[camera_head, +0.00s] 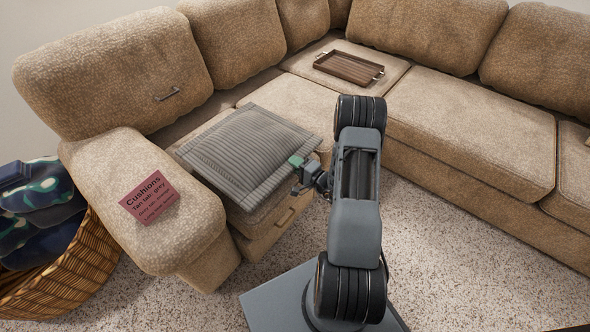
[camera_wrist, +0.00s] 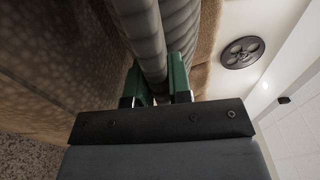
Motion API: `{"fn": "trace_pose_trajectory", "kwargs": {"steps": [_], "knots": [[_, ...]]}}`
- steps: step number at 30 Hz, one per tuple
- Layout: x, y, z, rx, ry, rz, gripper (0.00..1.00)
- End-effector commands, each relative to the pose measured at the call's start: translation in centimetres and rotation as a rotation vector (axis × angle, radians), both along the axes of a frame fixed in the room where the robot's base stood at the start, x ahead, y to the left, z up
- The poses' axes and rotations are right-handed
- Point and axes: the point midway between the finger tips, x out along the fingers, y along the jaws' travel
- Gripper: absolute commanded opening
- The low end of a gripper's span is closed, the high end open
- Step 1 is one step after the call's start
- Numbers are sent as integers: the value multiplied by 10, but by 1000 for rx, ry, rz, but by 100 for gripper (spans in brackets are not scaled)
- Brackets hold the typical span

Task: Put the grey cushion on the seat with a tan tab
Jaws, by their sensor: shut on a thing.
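The grey ribbed cushion (camera_head: 243,146) lies flat over the left-end seat of the sofa (camera_head: 252,218), beside the armrest. My gripper (camera_head: 300,166) is shut on its near right edge. In the wrist view the green fingers of my gripper (camera_wrist: 156,82) stand either side of the cushion's edge (camera_wrist: 148,35). A tan tab (camera_head: 285,217) shows on the front of the seat below the cushion. Most of the seat top is hidden. I cannot tell whether the cushion rests fully on it.
A red card (camera_head: 149,198) about cushions lies on the armrest (camera_head: 120,165). A wooden tray (camera_head: 348,68) sits on the corner seat. A wicker basket (camera_head: 75,268) with blue-green patterned fabric (camera_head: 38,205) stands at the left. The carpet (camera_head: 450,265) right of my arm is clear.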

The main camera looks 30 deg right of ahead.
Motion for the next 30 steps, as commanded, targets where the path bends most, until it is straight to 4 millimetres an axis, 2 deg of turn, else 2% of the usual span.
{"fn": "trace_pose_trajectory", "kwargs": {"steps": [1, 4, 17, 18, 25, 30], "knots": [[0, 0, -12, 3, -1, 0, 0], [0, 0, -21, 2, -2, 0, 0], [0, 0, -25, 1, -3, 0, 0], [-1, 0, -24, 0, 0, 0, 22], [-1, 0, -24, 0, 1, 0, 44], [-1, 0, -24, 0, 1, 0, 45]]}}
